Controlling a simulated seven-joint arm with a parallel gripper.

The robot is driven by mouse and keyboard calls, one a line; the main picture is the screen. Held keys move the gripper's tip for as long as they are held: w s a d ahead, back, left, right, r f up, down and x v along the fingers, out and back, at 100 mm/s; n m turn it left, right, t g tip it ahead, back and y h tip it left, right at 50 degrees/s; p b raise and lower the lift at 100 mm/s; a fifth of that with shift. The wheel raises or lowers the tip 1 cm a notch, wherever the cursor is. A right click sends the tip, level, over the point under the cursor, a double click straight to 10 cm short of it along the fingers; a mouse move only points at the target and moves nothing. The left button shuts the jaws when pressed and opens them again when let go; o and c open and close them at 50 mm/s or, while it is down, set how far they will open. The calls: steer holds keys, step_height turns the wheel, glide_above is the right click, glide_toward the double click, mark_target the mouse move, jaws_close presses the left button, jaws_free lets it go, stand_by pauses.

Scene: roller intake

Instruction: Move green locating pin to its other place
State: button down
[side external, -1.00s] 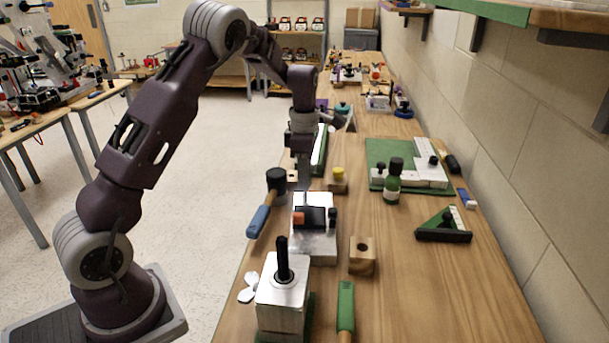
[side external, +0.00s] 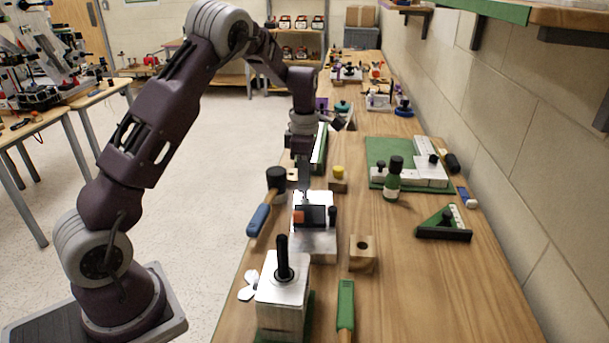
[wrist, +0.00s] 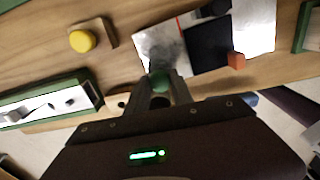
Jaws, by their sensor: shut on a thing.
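My gripper (wrist: 160,90) is shut on the green locating pin (wrist: 160,81), whose rounded green top shows between the fingers in the wrist view. In the side external view my gripper (side external: 304,192) hangs at the far end of a metal fixture (side external: 318,246), and the pin cannot be made out there. The fixture carries a black block and an orange piece; it also shows in the wrist view (wrist: 160,45), just beyond the fingertips. A small wooden block with a dark hole (wrist: 117,103) lies beside the fingers, partly covered by my gripper. Whether the pin touches the fixture is unclear.
A wooden block with a yellow knob (side external: 338,180) stands behind right of my gripper. A black-headed, blue-handled mallet (side external: 259,219) lies left. A holed wooden block (side external: 363,255) and a silver block with a black post (side external: 283,300) are nearer.

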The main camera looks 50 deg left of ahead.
steer(key=shift+f, duration=0.75)
steer(key=c, duration=1.4)
jaws_free()
steer(key=shift+c, duration=0.2)
steer(key=shift+r, duration=1.5)
steer(key=o, duration=0.6)
